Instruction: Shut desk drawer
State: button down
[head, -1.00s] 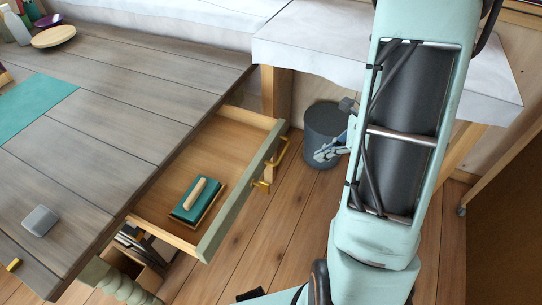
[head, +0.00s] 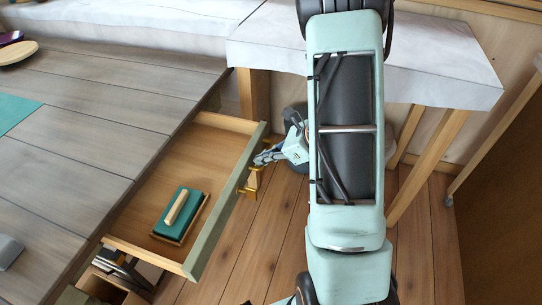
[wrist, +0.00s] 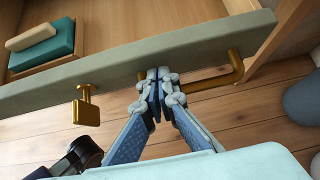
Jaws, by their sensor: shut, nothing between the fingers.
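The desk drawer (head: 222,205) is pulled out of the grey plank desk (head: 85,145), with its green-grey front toward the right. A teal block with a wooden handle (head: 181,206) lies inside it. The front carries a brass bar handle (wrist: 222,80) and a brass plate-like fitting (wrist: 86,108). My gripper (head: 262,158) is shut and empty at the outer side of the drawer front. In the wrist view my fingertips (wrist: 157,76) meet the front's edge at the left end of the bar handle; whether they touch it I cannot tell.
A white-covered table (head: 440,60) stands behind my arm on wooden legs. A grey bin is mostly hidden behind my gripper and arm. Plank floor (head: 235,250) is open right of the drawer. Under the desk is an open box (head: 110,285) with items.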

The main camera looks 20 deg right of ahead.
jog(key=shift+w+a+f, duration=0.1)
jog(key=shift+a, duration=0.05)
send_over(191, 151)
jog(key=shift+b, duration=0.4)
dwell(0.4)
dwell(0.4)
